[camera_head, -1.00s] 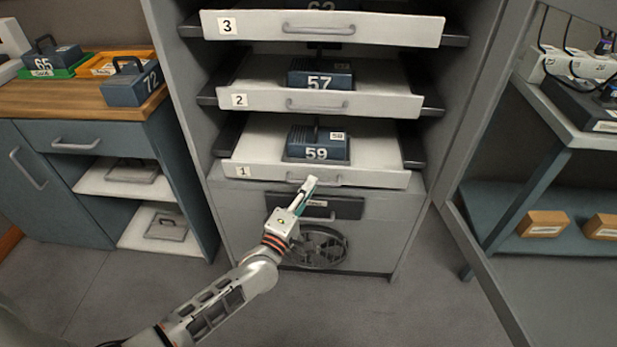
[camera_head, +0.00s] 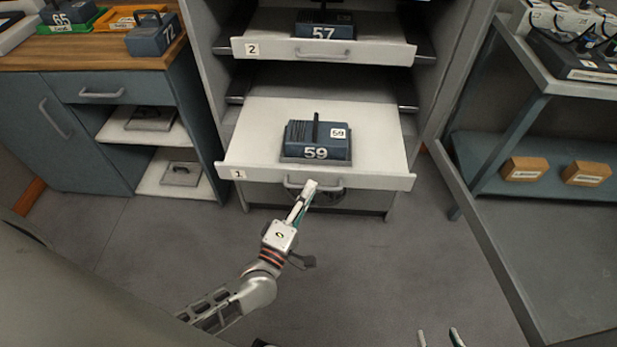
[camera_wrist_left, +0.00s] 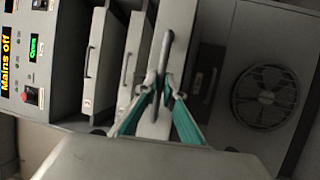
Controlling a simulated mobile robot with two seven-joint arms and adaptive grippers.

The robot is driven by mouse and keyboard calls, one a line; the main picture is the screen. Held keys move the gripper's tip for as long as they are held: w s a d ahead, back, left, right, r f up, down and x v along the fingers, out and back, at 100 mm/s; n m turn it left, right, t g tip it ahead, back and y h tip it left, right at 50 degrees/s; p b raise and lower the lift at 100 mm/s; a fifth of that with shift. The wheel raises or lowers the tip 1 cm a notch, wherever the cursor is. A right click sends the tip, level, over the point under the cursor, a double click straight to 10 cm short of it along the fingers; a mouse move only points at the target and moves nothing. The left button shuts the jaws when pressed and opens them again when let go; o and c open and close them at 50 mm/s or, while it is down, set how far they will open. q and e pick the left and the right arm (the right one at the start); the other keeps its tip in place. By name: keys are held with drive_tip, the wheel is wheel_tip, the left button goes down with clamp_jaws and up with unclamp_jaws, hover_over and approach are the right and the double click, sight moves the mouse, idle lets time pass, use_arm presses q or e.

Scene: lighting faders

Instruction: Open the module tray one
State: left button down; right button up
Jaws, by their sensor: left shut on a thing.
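Module tray one (camera_head: 240,150) is a white tray labelled 1, pulled well out of the cabinet in the head view. It carries a dark blue module 59 (camera_head: 316,142) with an upright handle. My left gripper (camera_head: 308,188) is shut on the tray's grey front handle (camera_head: 334,184). In the left wrist view, the teal-sided fingers (camera_wrist_left: 161,88) close around the handle bar (camera_wrist_left: 164,50). My right gripper (camera_head: 438,338) shows only its two fingertips at the bottom edge, apart and with nothing visible between them.
Tray two (camera_head: 385,50) with module 57 (camera_head: 324,25) sits above, further in. A grey open door panel (camera_head: 490,240) stands to the right. A blue cabinet (camera_head: 90,120) with a wooden top stands at the left. The floor (camera_head: 370,270) in front is clear.

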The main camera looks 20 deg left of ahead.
use_arm(q)
drive_tip(key=shift+s+d, duration=0.25)
drive_tip(key=shift+s, duration=0.5)
drive_tip(key=c, duration=2.2)
unclamp_jaws()
drive_tip(key=shift+o, duration=0.2)
